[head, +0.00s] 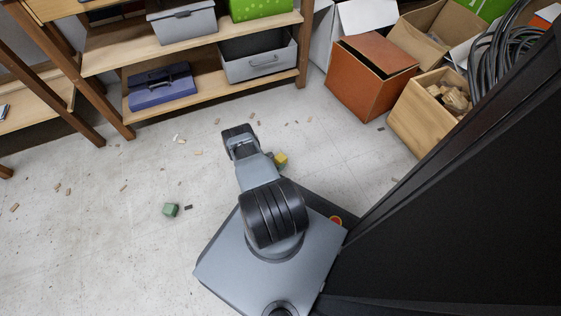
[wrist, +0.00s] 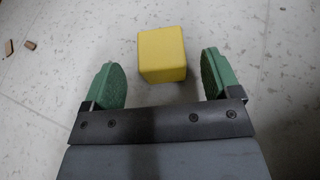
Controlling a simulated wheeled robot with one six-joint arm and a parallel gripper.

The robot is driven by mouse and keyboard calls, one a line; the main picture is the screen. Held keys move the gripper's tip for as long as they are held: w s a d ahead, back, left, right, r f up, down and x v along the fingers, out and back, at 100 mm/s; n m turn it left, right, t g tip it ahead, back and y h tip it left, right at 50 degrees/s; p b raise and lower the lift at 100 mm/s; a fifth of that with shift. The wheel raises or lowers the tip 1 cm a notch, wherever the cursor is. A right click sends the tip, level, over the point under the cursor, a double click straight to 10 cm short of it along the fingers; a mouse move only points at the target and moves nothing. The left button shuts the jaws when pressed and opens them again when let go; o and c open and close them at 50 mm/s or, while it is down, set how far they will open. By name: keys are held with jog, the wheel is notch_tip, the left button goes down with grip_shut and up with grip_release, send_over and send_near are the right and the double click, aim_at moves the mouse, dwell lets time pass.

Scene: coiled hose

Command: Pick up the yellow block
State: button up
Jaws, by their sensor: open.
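The yellow block (wrist: 162,54) lies on the concrete floor in the wrist view, ahead of my gripper (wrist: 163,78) and roughly centred between its two green fingers. The fingers are apart with clear gaps on both sides of the block, and nothing is held. In the head view the yellow block (head: 281,159) shows just right of my arm, partly hidden by it. My gripper's fingers are hidden behind my arm in the head view.
A green block (head: 170,210) lies on the floor to the left. Small wood scraps are scattered about. A wooden shelf (head: 190,44) with boxes stands at the back. An orange-brown box (head: 362,84) and a wooden crate (head: 418,122) stand at right. Floor at left is mostly clear.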

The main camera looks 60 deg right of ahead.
aim_at(279, 158)
jog(key=b+x, duration=0.2)
jog(key=x, duration=0.2)
jog(key=shift+d+f, duration=0.1)
jog(key=shift+s+d, duration=0.15)
jog(key=shift+d, duration=0.3)
jog(key=shift+c, duration=0.3)
jog(key=c, duration=1)
jog(key=shift+o, duration=0.2)
notch_tip(279, 158, up, 16)
jog(key=p, duration=1)
